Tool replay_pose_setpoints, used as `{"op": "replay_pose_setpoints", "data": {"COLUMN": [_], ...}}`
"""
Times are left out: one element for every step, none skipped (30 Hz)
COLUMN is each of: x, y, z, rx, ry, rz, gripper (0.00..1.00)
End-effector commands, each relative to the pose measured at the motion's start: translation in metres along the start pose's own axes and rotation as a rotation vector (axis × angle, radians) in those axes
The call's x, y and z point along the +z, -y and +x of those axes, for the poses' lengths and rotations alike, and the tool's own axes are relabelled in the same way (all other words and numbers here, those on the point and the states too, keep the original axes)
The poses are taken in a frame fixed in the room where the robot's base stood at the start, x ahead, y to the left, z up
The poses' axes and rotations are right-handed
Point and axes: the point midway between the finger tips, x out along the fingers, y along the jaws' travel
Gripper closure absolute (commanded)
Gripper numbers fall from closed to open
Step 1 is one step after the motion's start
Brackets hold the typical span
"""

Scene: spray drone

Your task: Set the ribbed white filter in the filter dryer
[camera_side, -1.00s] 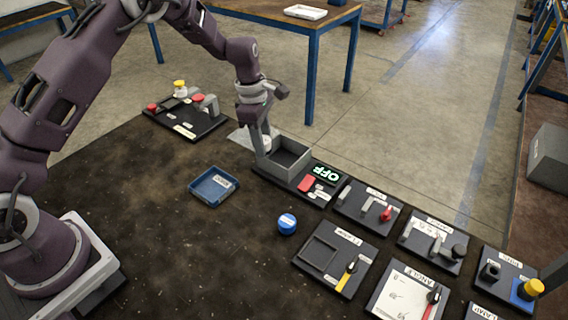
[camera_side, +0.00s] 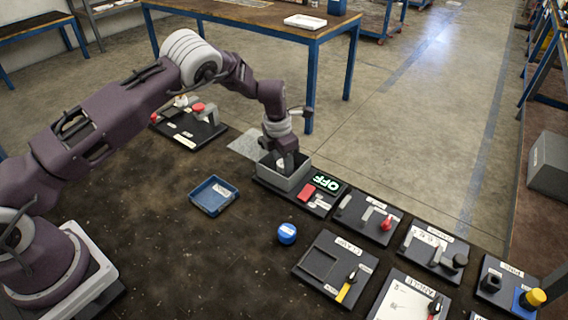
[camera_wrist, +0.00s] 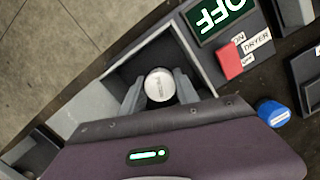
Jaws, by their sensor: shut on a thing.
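The white filter (camera_wrist: 159,86) shows end-on between my gripper's fingers (camera_wrist: 160,92) in the wrist view; its ribs are hard to make out. My gripper is shut on it. In the side view the filter (camera_side: 283,163) and my gripper (camera_side: 284,165) are at the mouth of the grey open-topped box of the filter dryer (camera_side: 287,184). The dryer box also shows in the wrist view (camera_wrist: 200,52), around the filter. I cannot tell whether the filter touches the box floor. The dryer's display (camera_side: 326,183) reads OFF, beside a red switch (camera_side: 306,190).
A blue tray (camera_side: 213,195) and a blue round object (camera_side: 287,233) lie on the dark table. Boards with a red knob (camera_side: 386,223), a yellow-handled lever (camera_side: 346,287) and a yellow button (camera_side: 536,297) stand to the right. Another board (camera_side: 188,128) is behind left.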

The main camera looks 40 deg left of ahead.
Motion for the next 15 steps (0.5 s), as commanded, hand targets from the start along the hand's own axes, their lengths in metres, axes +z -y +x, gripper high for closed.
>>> {"op": "replay_pose_setpoints", "data": {"x": [0.0007,0.0007,0.0006,0.0006,0.0005,0.0003,0.0002,0.0000,0.0001,0.0001,0.0001,0.0001,0.0001,0.0001,0.0001], "y": [-0.0002,-0.0002,-0.0002,-0.0002,-0.0002,-0.0002,-0.0002,-0.0002,-0.0002,-0.0002,-0.0002,-0.0002,-0.0002,-0.0002,-0.0002], "z": [-0.0009,-0.0011,-0.0011,-0.0011,-0.0010,-0.0003,0.0006,0.0016,0.0012,0.0011,0.0011,0.0010,0.0010,0.0010,0.0010], "rx": [0.000,0.000,0.000,0.000,0.000,0.000,0.000,0.000,0.000,0.000,0.000,0.000,0.000,0.000,0.000], "ry": [0.002,0.002,0.002,0.002,0.001,0.001,0.001,0.001,0.001,0.001,0.001,0.001,0.001,0.001,0.001], "rz": [0.000,0.000,0.000,0.000,0.000,0.000,0.000,0.001,0.001,0.001,0.001,0.001,0.001,0.001,0.001], "gripper": [1.00,1.00,1.00,1.00,1.00,1.00,1.00,1.00,0.56,0.54,0.54,0.54,0.54,0.54,0.54]}}
